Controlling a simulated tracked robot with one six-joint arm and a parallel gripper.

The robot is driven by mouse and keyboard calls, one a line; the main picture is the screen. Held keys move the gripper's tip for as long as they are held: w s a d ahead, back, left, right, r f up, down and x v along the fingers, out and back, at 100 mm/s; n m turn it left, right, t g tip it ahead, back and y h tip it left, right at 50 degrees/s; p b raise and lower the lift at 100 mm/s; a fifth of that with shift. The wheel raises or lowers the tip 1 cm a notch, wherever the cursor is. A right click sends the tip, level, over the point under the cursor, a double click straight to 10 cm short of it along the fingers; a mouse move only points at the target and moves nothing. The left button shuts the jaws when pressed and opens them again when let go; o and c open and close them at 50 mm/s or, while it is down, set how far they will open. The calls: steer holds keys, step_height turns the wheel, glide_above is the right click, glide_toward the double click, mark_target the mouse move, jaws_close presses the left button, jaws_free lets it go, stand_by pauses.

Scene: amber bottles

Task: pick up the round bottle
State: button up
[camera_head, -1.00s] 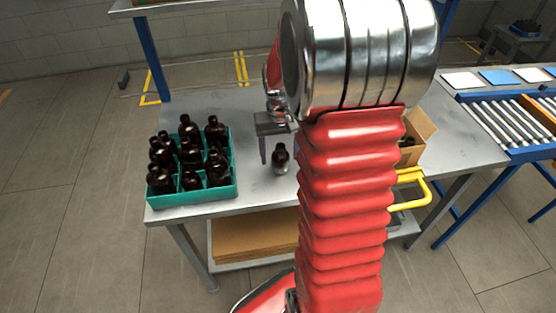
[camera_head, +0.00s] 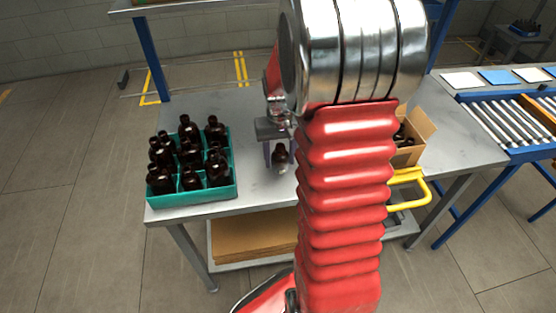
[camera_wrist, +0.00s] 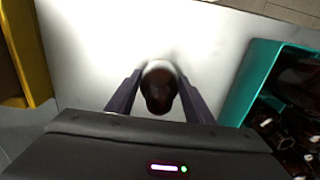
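The round bottle (camera_head: 280,155) is dark amber and stands upright on the grey table, apart from the others. In the wrist view it shows from above as a dark neck and cap (camera_wrist: 158,92) over a rounded body. My gripper (camera_head: 279,158) is over it, fingers pointing down. In the wrist view the two fingers (camera_wrist: 160,88) stand open on either side of the bottle, with small gaps; I see no clear contact. The bottle's lower part is partly hidden.
A teal crate (camera_head: 210,196) with several dark bottles stands left on the table (camera_head: 255,200). A cardboard box (camera_head: 419,130) with dark bottles is at right, partly behind my arm. A yellow handle (camera_head: 420,185) is near the right edge. A roller conveyor (camera_head: 500,115) stands further right.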

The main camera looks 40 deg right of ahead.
mark_target(280, 145)
steer(key=c, duration=0.7)
steer(key=shift+r, duration=0.1)
step_height(280, 145, up, 10)
steer(key=shift+f, duration=0.1)
stand_by(0.3)
stand_by(0.3)
